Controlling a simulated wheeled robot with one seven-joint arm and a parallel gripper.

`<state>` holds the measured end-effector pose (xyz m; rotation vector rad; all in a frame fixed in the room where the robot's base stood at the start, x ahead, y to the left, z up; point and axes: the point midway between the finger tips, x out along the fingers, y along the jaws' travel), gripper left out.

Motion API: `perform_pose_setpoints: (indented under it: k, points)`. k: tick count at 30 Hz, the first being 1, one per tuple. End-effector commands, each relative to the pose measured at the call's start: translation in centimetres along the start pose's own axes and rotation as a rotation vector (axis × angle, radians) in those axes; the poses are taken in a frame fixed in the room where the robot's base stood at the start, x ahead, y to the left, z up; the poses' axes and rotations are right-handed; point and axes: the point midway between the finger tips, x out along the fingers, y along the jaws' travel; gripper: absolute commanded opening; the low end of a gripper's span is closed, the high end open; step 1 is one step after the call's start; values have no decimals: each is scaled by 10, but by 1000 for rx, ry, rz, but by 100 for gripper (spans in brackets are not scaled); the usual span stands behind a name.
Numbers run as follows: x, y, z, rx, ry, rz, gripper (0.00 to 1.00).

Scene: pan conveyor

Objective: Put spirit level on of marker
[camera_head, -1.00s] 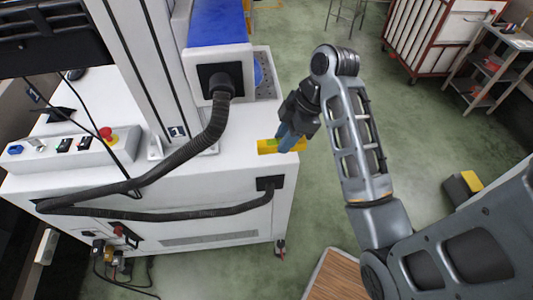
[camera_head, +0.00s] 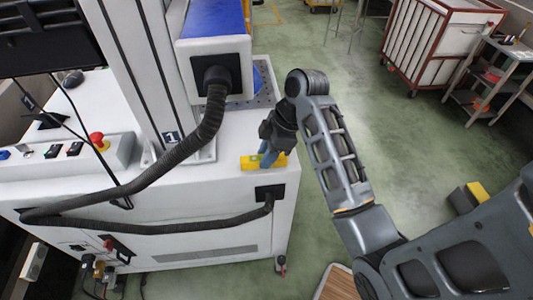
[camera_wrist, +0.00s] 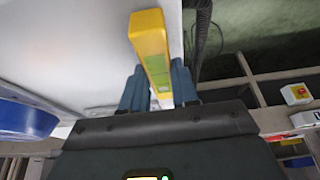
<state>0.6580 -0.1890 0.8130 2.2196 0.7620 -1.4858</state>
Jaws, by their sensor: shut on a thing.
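The yellow spirit level (camera_head: 248,162) is at the right end of the white machine's top in the head view. It lies roughly level, and I cannot tell whether it touches the surface. My gripper (camera_head: 268,158) is shut on it from above, with blue fingers on both sides. The wrist view shows the spirit level (camera_wrist: 150,45) with its green vial window between the fingers (camera_wrist: 158,92). I cannot make out a marker in any view.
The white machine (camera_head: 180,205) carries a thick black hose (camera_head: 200,135), a column and a blue-topped unit (camera_head: 212,18). A control panel (camera_head: 70,150) with a red button is at left. Green floor (camera_head: 380,130) is open at right, with a cart (camera_head: 440,40) and shelf (camera_head: 495,75) behind.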

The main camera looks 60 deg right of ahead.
Motion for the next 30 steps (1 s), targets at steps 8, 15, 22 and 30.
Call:
perform_pose_setpoints:
  k: [8,15,22,30]
  points:
    - [2,0,1,0,0,0,37]
    - [2,0,1,0,0,-1,55]
    - [0,0,0,0,0,0,55]
    - [-43,0,-3,-1,1,1,55]
